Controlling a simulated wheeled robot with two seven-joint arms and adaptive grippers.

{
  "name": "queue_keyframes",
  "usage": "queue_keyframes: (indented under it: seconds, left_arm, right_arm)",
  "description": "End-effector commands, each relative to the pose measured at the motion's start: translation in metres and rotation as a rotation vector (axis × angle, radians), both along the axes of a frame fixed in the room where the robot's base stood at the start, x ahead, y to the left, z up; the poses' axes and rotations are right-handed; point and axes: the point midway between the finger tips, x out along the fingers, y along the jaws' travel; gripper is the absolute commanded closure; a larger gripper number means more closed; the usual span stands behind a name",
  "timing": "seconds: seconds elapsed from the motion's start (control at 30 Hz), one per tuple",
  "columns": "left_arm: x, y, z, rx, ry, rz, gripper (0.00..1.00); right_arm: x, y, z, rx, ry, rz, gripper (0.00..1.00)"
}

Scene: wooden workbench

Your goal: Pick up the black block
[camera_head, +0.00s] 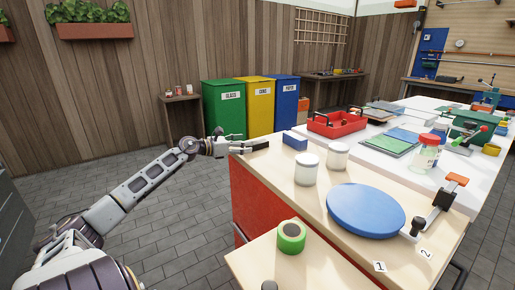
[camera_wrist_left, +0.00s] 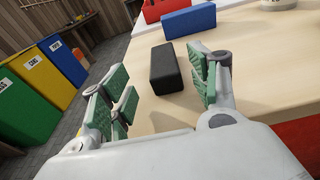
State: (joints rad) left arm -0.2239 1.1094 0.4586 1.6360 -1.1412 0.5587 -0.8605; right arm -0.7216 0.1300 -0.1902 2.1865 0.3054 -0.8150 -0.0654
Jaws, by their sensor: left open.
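The black block (camera_wrist_left: 165,68) lies flat on the wooden workbench top (camera_wrist_left: 233,62) near its edge. In the head view the black block (camera_head: 259,146) is at the bench's far left corner, just right of my left gripper (camera_head: 231,143). In the left wrist view my left gripper (camera_wrist_left: 163,88) is open and empty. Its green-padded fingers are spread wide, with the block between and beyond them. I cannot tell whether any finger touches it. My right gripper is not in view.
A blue block (camera_head: 295,140) lies close to the black one. Two white jars (camera_head: 306,169) and a blue disc (camera_head: 365,210) stand farther right. A red tool tray (camera_head: 337,125) is behind. A green tape roll (camera_head: 291,236) sits in front. Coloured bins (camera_head: 223,107) stand beyond the bench.

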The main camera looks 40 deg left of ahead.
Motion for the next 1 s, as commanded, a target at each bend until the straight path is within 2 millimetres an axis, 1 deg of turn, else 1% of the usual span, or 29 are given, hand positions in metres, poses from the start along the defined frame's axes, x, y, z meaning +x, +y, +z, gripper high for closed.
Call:
queue_keyframes:
  seconds: [0.53,1.0]
  left_arm:
    - [0.003,-0.001,0.000,0.001,0.000,0.000,0.39]
    - [0.024,-0.010,-0.005,0.001,-0.001,0.000,0.39]
  right_arm:
    - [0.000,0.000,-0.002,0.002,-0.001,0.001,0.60]
    - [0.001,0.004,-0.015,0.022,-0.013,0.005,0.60]
